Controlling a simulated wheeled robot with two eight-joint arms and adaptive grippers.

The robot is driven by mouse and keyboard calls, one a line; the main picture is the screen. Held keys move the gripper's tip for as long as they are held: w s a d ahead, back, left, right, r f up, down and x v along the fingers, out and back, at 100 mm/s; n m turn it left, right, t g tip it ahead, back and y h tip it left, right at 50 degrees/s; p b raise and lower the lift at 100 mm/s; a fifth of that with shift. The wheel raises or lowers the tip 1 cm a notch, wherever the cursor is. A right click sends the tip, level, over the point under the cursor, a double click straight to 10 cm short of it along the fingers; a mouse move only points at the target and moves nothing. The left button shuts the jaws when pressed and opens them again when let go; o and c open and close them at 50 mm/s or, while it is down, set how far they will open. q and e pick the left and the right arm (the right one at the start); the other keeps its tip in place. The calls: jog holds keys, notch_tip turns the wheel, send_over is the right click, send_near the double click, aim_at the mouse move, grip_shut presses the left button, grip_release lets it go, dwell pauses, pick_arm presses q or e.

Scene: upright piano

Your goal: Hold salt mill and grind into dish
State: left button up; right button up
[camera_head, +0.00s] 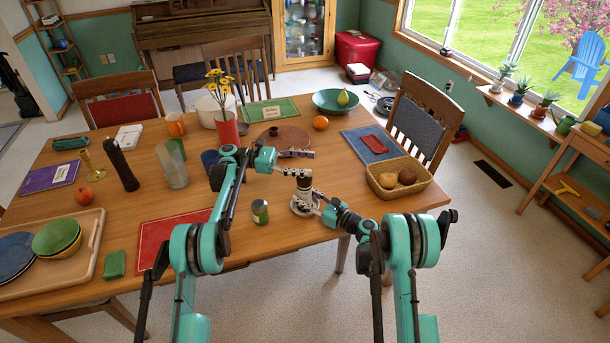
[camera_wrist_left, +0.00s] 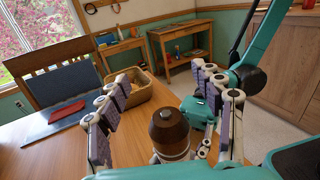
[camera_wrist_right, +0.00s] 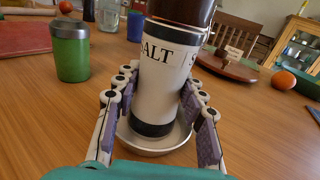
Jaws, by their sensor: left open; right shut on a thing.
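The salt mill (camera_wrist_right: 163,75) is white with a "SALT" label, dark bands and a brown wooden top. It stands upright at or just over a small shallow metal dish (camera_wrist_right: 150,146); I cannot tell whether it touches the dish. My right gripper (camera_head: 308,208) is shut on the mill's white body, with one finger on each side. My left gripper (camera_head: 298,164) is open and empty, close to the mill's top. In the left wrist view the mill's brown top (camera_wrist_left: 169,130) shows between and beyond the spread fingers.
A small green jar (camera_head: 260,212) stands left of the dish. A wicker basket (camera_head: 399,178) with rolls is to the right. A brown round board (camera_head: 285,140) lies behind, with an orange (camera_head: 320,122) near it. A red placemat (camera_head: 165,238) lies front left.

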aim_at(298, 182)
pick_arm(q)
jog(key=shift+r, duration=1.5)
jog(key=shift+c, duration=0.2)
jog(key=f+n+t, duration=0.1)
jog(key=f+t, duration=0.1)
jog(key=a+f+n+t, duration=0.1)
jog(key=t, duration=0.1)
jog(key=a+f+n+t, duration=0.1)
jog(key=f+t, duration=0.1)
jog(key=shift+w+a+f+n, duration=0.1)
jog(key=shift+w+f+n, duration=0.15)
jog(key=shift+f+n, duration=0.05)
jog(key=s+a+f+n+t+y, duration=0.1)
jog(key=t, duration=0.1)
jog(key=s+a+f+n+t+y, duration=0.1)
jog(key=s+a+n+t, duration=0.1)
jog(key=s+a+f+n+t+y, duration=0.1)
jog(key=s+t, duration=0.1)
jog(key=t, duration=0.1)
jog(key=shift+s+a+f+y, duration=0.1)
jog(key=shift+a+f+y, duration=0.05)
jog(key=shift+f+y, duration=0.2)
jog(key=x, duration=1.1)
jog(key=shift+w+d+n, duration=0.25)
jog(key=shift+d+n, duration=0.05)
jog(key=c, duration=1.3)
jog(key=shift+c, duration=0.3)
